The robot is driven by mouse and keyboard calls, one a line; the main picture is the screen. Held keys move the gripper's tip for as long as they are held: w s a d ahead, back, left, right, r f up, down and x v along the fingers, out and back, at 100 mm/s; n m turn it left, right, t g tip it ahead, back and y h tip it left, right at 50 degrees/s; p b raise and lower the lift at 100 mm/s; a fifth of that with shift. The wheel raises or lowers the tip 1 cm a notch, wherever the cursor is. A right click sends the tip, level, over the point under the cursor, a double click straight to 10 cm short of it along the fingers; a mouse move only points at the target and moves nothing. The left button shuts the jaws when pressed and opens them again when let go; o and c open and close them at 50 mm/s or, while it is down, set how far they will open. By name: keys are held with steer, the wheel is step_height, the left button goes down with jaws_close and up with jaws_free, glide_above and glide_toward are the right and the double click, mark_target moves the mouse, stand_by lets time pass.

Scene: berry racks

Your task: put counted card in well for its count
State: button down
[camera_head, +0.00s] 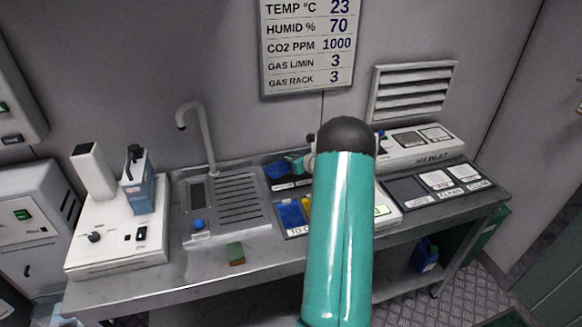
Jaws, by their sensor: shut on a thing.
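My gripper (293,164) shows only in part, small and teal, behind and left of my own arm. It is shut on a blue card (277,170), just above a dark slot tray with a white label, right of the sink's drainboard. The exact grip is too small to see. A tray (297,232) with blue and yellow pieces stands in front of it, partly hidden by my arm. At the bench's right end a dark tray (398,205) holds one dark well (407,189) and two wells with white faces (437,179).
The sink (197,222) with its tap and a white microscope-like instrument (115,235) fill the left of the bench. A white panel box (420,147) stands at the back right. A wall sign (308,45) hangs above.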

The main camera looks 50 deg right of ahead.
steer(key=shift+w+f, duration=0.15)
steer(key=shift+f, duration=0.75)
steer(key=shift+w+f, duration=0.1)
steer(key=shift+f, duration=0.75)
steer(key=shift+f, duration=0.65)
steer(key=c, duration=1.5)
jaws_free()
steer(key=shift+o, duration=0.2)
